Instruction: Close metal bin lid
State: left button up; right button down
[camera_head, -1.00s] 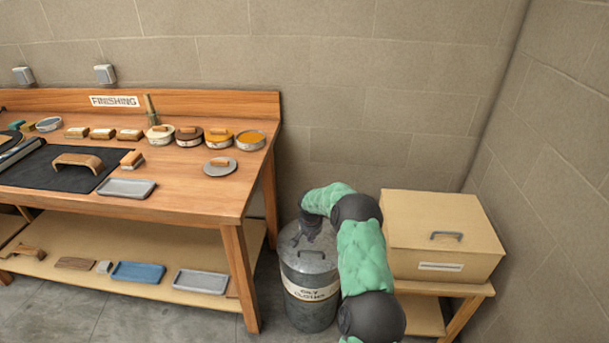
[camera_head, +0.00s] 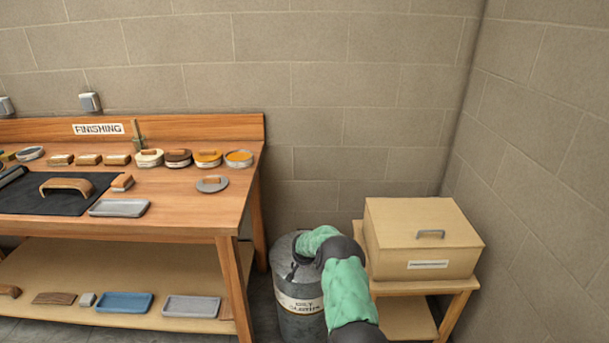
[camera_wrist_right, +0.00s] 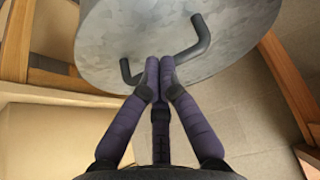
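The metal bin (camera_head: 302,322) is a grey cylinder with a white label band, standing on the floor between the bench and a small stand. Its grey metal lid (camera_head: 281,250) is at its top; I cannot tell whether it sits flush. In the right wrist view the lid (camera_wrist_right: 235,25) fills the top, with a dark bent handle (camera_wrist_right: 190,48). My right gripper (camera_wrist_right: 160,62) has its purple fingertips together, overlapping the middle of the handle. Whether the bar is held between them is hidden. In the head view my green arm covers the handle and part of the lid. My left gripper is not in view.
A wooden bench (camera_head: 190,222) with sanding blocks, tins and trays stands left of the bin. A beige box (camera_head: 400,250) with a grey handle sits on a wooden stand (camera_head: 450,284) close on the right. The brick wall is behind.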

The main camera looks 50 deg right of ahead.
jog(key=shift+s+a+f, duration=0.15)
jog(key=shift+a+f, duration=0.1)
jog(key=shift+f, duration=0.15)
jog(key=r, duration=0.1)
jog(key=r+p, duration=0.1)
jog(key=r, duration=0.1)
jog(key=d+r+p, duration=0.1)
jog(key=r, duration=0.1)
jog(key=shift+w, duration=0.4)
jog(key=s+a+f, duration=0.1)
jog(key=s+a, duration=0.5)
jog(key=a, duration=0.1)
jog(key=shift+a+f, duration=0.35)
jog(key=shift+s, duration=0.1)
